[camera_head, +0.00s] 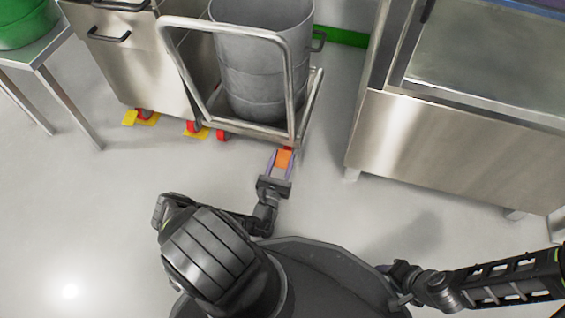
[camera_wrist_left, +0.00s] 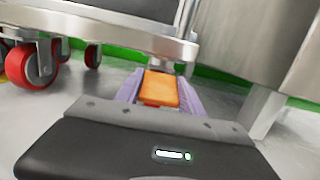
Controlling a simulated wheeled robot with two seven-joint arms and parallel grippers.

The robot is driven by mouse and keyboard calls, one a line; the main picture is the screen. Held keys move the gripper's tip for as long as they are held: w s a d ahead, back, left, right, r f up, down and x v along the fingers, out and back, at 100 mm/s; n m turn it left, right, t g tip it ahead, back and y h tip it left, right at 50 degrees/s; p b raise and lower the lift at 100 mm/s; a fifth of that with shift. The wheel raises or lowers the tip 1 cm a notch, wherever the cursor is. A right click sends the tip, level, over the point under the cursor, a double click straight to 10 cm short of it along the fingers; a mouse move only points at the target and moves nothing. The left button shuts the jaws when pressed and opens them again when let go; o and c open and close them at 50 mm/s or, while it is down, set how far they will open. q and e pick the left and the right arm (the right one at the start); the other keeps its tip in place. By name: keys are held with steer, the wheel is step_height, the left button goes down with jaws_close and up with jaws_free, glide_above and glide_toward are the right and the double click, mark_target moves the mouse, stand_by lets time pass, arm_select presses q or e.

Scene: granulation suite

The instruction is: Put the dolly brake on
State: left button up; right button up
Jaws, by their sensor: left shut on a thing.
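The dolly (camera_head: 262,131) is a metal frame with a tall tube handle, and a grey drum (camera_head: 262,70) stands on it. An orange brake pedal (camera_head: 285,158) sticks out low at the dolly's near right corner. My left gripper (camera_head: 282,163) has its two lilac fingers on either side of the pedal. In the left wrist view the orange pedal (camera_wrist_left: 160,88) lies between the fingers, just below the dolly's edge (camera_wrist_left: 115,32). My left gripper is shut on it. My right arm shows at the lower right, but its gripper's fingers cannot be made out.
A steel cabinet (camera_head: 150,70) on red casters with yellow pedals stands left of the dolly. A large steel unit (camera_head: 450,140) stands to the right. A table (camera_head: 35,50) with a green tub (camera_head: 25,22) is at far left. The floor (camera_head: 90,215) in front is clear.

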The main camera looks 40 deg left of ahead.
arm_select(q)
steer(key=o, duration=1.4)
steer(key=shift+f, duration=0.1)
steer(key=shift+c, duration=0.2)
arm_select(e)
steer(key=shift+f, duration=0.1)
